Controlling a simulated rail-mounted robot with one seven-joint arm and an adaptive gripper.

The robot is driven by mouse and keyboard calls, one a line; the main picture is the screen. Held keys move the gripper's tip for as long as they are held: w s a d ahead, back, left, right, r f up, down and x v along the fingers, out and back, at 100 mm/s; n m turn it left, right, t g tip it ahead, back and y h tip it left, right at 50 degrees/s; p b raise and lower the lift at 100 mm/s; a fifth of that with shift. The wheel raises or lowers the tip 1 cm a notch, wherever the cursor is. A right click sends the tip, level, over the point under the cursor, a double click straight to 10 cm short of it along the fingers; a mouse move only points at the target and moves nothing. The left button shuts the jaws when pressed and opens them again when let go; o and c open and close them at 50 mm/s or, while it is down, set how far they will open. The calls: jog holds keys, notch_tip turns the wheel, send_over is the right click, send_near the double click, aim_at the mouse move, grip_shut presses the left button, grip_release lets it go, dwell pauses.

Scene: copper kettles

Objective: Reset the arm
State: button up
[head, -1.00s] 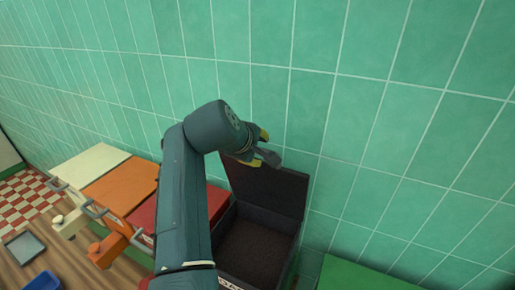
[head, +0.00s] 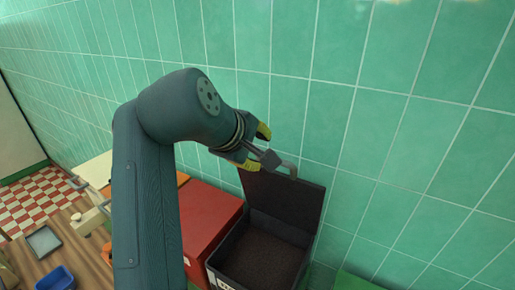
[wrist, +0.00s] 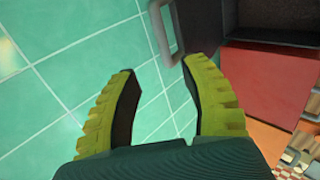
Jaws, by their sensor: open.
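My gripper (head: 264,147) has yellow ribbed fingers and is open, with nothing between them. In the head view it is in front of the tiled wall, by the top edge of a raised dark lid (head: 282,202). A grey handle (head: 287,167) on the lid's edge is close to the fingers; in the head view I cannot tell the gap. In the wrist view the gripper (wrist: 160,75) has bare tiles between its fingers, and the handle (wrist: 163,32) lies beyond the fingertips, outside the grip. The lid belongs to an open black box (head: 262,258).
A red box (head: 208,222) stands left of the black box, with an orange one (head: 183,179) and a cream one (head: 97,169) beyond, partly behind my arm. A blue tray (head: 55,279) and a grey tray (head: 43,240) lie at lower left. Green tiled wall is behind.

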jog(key=s+d+f+m+t, duration=0.1)
jog(key=s+d+f+m, duration=0.25)
jog(key=d+f, duration=1)
jog(key=s+a+r+m+t+y, duration=0.3)
jog(key=s+r+m+t, duration=0.7)
jog(key=s+r, duration=0.8)
jog(key=shift+s+a+r+t, duration=0.25)
jog(key=shift+r+t, duration=0.25)
jog(key=shift+t, duration=0.7)
